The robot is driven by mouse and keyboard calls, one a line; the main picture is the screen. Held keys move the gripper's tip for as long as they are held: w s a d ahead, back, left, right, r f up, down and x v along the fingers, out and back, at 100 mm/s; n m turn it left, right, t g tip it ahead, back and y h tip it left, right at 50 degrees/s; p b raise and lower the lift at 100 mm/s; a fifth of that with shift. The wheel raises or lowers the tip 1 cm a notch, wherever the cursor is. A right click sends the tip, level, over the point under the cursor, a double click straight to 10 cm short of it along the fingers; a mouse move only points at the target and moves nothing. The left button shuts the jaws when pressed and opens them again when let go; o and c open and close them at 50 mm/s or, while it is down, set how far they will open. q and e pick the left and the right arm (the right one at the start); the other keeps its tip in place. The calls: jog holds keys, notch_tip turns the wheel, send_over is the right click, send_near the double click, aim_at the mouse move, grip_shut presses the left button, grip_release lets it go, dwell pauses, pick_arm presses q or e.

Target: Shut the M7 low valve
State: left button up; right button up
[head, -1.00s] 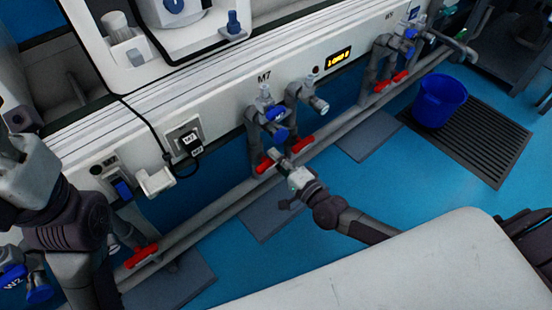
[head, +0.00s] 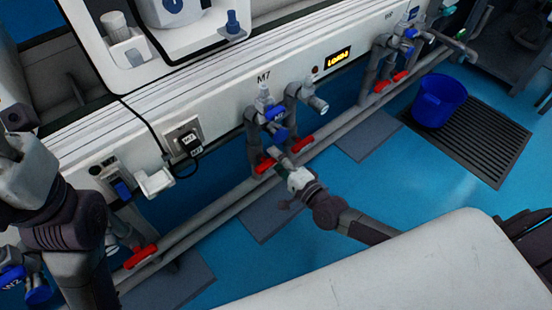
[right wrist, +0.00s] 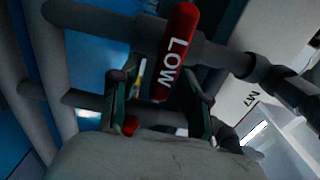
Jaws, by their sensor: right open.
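The M7 low valve has a red handle (right wrist: 176,48) marked LOW, close in front of my right gripper in the right wrist view. The handle's near end lies between the two open fingers (right wrist: 160,92), with no clear grip on it. In the head view, two red handles are on the pipes under the M7 label; my right gripper (head: 284,163) reaches in from the lower right beside the left one (head: 265,166). The LOW lettering is not readable there. My left arm is at the left edge, its fingers not visible.
Grey pipes (head: 215,208) run along the bench front. The other M7 red handle (head: 303,144) is just to the right. Blue valve knobs (head: 280,134) sit above the gripper. A blue bucket (head: 438,102) stands on the floor farther right. Blue floor is clear around the arm.

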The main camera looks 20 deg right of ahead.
jog(key=v, duration=1.2)
